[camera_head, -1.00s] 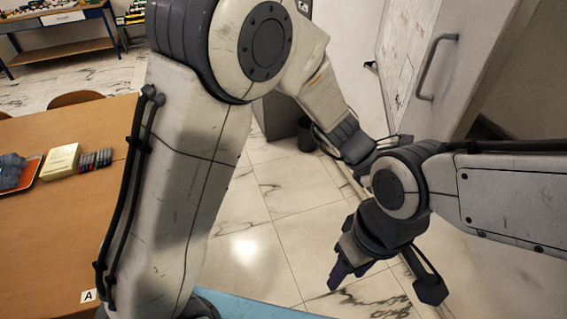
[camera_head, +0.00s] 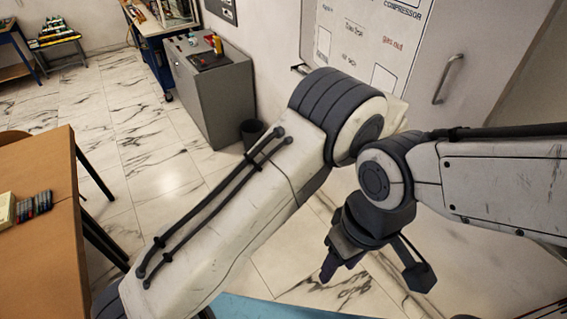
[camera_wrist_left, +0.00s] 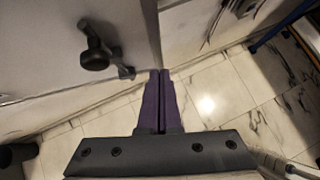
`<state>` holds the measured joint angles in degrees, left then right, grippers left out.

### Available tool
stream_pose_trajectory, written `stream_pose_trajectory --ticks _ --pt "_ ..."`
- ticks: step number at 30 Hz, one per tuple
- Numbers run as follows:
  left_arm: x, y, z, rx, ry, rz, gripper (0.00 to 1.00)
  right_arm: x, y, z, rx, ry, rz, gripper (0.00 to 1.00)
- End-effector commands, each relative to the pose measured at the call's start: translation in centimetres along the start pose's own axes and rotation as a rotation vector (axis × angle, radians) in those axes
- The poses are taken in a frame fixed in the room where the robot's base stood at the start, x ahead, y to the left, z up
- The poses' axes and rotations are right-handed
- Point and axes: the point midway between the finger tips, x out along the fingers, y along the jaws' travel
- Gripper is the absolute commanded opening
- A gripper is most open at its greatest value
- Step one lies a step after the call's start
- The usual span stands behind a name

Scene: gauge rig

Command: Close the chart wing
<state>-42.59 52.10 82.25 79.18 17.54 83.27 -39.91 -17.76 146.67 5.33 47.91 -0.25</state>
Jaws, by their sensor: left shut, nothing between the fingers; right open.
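The chart wing (camera_head: 405,50) is a pale upright panel with printed diagrams and words such as "COMPRESSOR". A grey bar handle (camera_head: 447,79) is on its right part. My left arm crosses in front of its lower part and hides my left gripper in the head view. In the left wrist view my left gripper (camera_wrist_left: 161,100) is shut and empty, its purple fingers close to the edge of a pale panel (camera_wrist_left: 60,90) with a dark handle (camera_wrist_left: 98,50). Contact cannot be told. My right gripper (camera_head: 331,266) is open, pointing down over the floor.
A grey cabinet (camera_head: 215,95) and a dark bin (camera_head: 252,132) stand behind my left arm. A brown table (camera_head: 35,250) with markers (camera_head: 34,206) is at the left. Marble floor (camera_head: 160,180) is clear between table and cabinet.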

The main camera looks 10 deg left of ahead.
Motion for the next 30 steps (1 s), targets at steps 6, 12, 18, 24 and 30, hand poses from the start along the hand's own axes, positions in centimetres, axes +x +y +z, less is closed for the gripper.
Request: stream_pose_trajectory --ticks 6,12,18,24,30 --pt "0.35 0.23 0.31 -0.008 0.0 0.007 0.0 -0.31 -0.02 -0.01 0.0 0.0 0.0 0.5" --pt "0.37 0.22 0.3 -0.007 0.0 0.007 0.0 -0.28 -0.02 -0.01 0.0 0.0 0.0 0.5" --pt "0.36 0.21 0.3 -0.007 0.0 0.006 0.0 -0.28 -0.02 -0.01 0.0 0.0 0.0 0.5" --pt "0.36 0.2 0.31 -0.006 0.0 0.006 0.0 -0.29 -0.02 -0.01 0.0 0.0 0.0 0.5" --pt "0.36 -0.26 -0.1 -0.001 0.0 0.001 0.0 0.66 0.05 0.04 0.0 0.0 0.0 0.5"
